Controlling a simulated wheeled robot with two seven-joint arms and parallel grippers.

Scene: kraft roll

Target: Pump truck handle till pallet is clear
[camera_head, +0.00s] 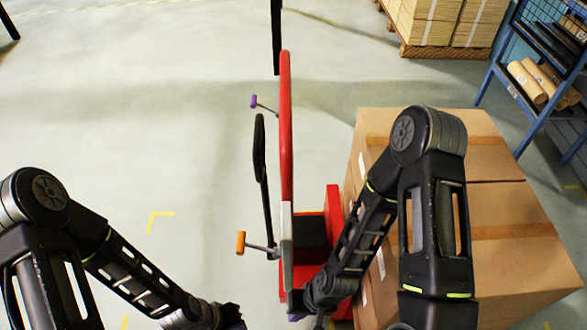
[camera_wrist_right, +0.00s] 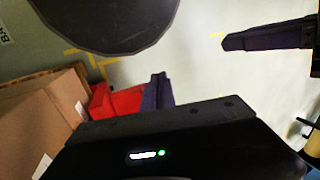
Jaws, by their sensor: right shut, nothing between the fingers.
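The red pallet truck (camera_head: 333,215) stands low beside the cartons, left of them in the head view. An upright red bar (camera_head: 286,130) with a grey lower part rises from it. Beside it is a slim black bar (camera_head: 261,150); a purple knob (camera_head: 253,101) and an orange knob (camera_head: 241,242) stick out left. My right gripper (camera_head: 297,305) is shut and empty, low near the bar's foot; contact cannot be told. Its fingers show in the right wrist view (camera_wrist_right: 157,92). My left gripper (camera_head: 232,314) is at the bottom edge, its jaws unclear.
Large brown cartons (camera_head: 510,225) stand right, partly behind my right arm. A loaded pallet (camera_head: 448,50) is at the back right, next to a blue rack (camera_head: 500,75) with paper rolls (camera_head: 527,82). Floor with yellow marks (camera_head: 158,215) lies open on the left.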

